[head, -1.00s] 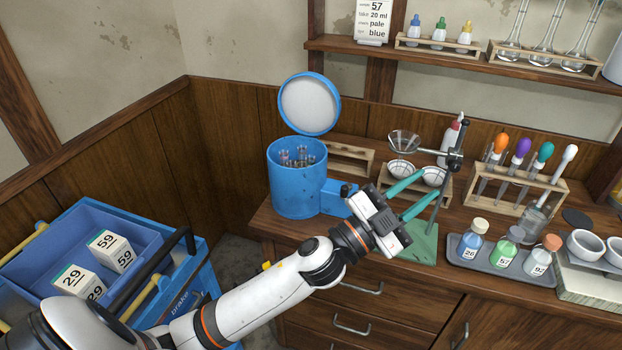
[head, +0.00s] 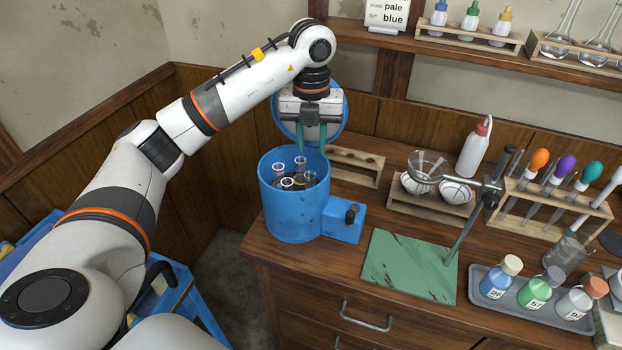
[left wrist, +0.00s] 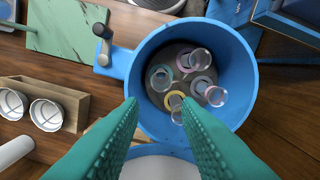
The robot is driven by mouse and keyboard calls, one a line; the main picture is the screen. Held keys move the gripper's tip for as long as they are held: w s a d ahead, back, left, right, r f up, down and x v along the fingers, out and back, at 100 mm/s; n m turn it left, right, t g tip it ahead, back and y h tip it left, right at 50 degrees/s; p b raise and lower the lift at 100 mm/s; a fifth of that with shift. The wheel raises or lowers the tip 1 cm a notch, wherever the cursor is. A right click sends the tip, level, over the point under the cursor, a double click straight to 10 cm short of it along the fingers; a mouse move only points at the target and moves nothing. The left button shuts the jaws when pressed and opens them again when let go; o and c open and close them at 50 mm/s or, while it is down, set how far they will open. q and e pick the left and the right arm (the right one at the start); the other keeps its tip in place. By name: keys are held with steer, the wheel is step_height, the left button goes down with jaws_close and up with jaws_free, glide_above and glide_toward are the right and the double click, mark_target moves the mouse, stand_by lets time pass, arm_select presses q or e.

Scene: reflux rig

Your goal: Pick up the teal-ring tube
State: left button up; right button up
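The teal-ring tube (left wrist: 161,77) stands in the blue centrifuge (head: 290,225), among several tubes with differently coloured rings. In the left wrist view the yellow-ring tube (left wrist: 175,103) is just below it and pink-ringed tubes (left wrist: 201,58) are to its right. In the head view the ring colours are too small to tell. My left gripper (head: 312,148) points down over the back of the centrifuge mouth. Its teal fingers (left wrist: 158,105) are apart with nothing between them, above the tubes and not touching them. My right gripper is out of view.
The centrifuge's open lid (head: 338,112) stands up behind the gripper. A wooden rack (head: 356,172) is at the back right of the centrifuge. A stand with a green base (head: 405,265) and a tray of bottles (head: 470,290) are further right.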

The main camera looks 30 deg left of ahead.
mark_target(310, 174)
arm_select(q)
steer(key=f, duration=0.1)
steer(key=s+f, duration=0.1)
steer(key=d+f, duration=0.1)
steer(key=shift+s+f+p, duration=0.15)
steer(key=shift+s+p, duration=0.25)
step_height(310, 174, down, 2)
steer(key=shift+w+a+f, duration=0.1)
steer(key=shift+w, duration=0.05)
steer(key=shift+w+a+f, duration=0.1)
steer(key=shift+w+f, duration=0.05)
steer(key=shift+f, duration=0.1)
step_height(310, 174, down, 4)
steer(key=shift+a+f+p, duration=0.1)
steer(key=shift+p, duration=1.05)
steer(key=shift+f, duration=0.45)
steer(key=c, duration=0.6)
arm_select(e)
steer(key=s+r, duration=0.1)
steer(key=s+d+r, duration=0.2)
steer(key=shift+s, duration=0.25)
